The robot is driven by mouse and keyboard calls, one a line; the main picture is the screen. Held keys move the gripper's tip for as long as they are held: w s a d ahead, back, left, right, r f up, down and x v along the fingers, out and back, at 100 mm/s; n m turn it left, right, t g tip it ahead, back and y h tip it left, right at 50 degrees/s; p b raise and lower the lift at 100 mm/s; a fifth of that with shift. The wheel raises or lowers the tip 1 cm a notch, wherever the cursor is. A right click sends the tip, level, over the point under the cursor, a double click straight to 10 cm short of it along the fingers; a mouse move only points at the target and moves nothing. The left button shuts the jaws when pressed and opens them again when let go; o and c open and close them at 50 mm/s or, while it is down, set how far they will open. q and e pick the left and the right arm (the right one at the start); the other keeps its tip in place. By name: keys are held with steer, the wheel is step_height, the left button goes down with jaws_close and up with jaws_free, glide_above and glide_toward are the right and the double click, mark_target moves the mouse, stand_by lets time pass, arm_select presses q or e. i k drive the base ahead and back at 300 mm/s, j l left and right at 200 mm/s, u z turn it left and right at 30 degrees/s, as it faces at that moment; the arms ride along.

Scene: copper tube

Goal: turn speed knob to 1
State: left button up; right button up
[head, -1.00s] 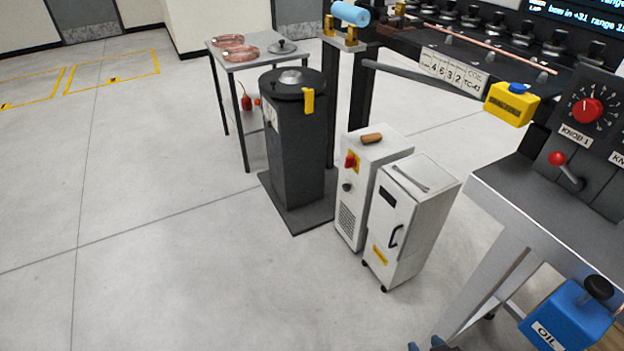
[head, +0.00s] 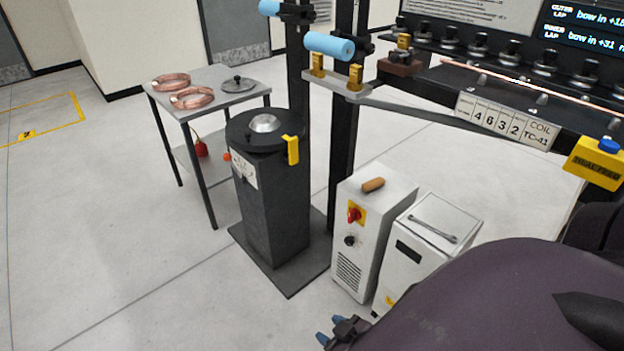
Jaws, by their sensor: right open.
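The white cabinet (head: 361,268) has a red knob (head: 354,215) on a yellow plate and a small black knob (head: 350,240) below it. No speed label or scale is readable, so I cannot tell whether either is the speed knob. My right gripper (head: 329,330) shows at the bottom edge by its blue fingertips, open, in front of the cabinet's foot in the picture and apart from the knobs. My large dark arm link hides the lower right, where the control panel stood. My left gripper is not in view.
A second white cabinet (head: 436,222) stands right of the first. A black pedestal (head: 272,205) and a grey table (head: 212,82) with copper coils (head: 192,98) stand to the left. A yellow box (head: 597,165) hangs at right. The floor at left is clear.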

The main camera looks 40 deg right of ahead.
mark_target(349, 240)
steer(key=i+z, duration=0.2)
steer(key=i, duration=0.2)
steer(key=i+j+z, duration=0.15)
steer(key=i, duration=0.2)
steer(key=i+j+z, duration=0.2)
steer(key=i, duration=0.2)
steer(key=i+j+z, duration=0.15)
steer(key=i+z, duration=0.15)
steer(key=z, duration=0.15)
steer(key=i+j+z, duration=0.25)
steer(key=z, duration=0.2)
steer(key=i+j+z, duration=0.2)
steer(key=j+z, duration=0.2)
steer(key=i+j+z, duration=0.15)
steer(key=j+z, duration=0.3)
steer(key=i+j+z, duration=0.1)
steer(key=j+z, duration=0.2)
steer(key=j, duration=0.2)
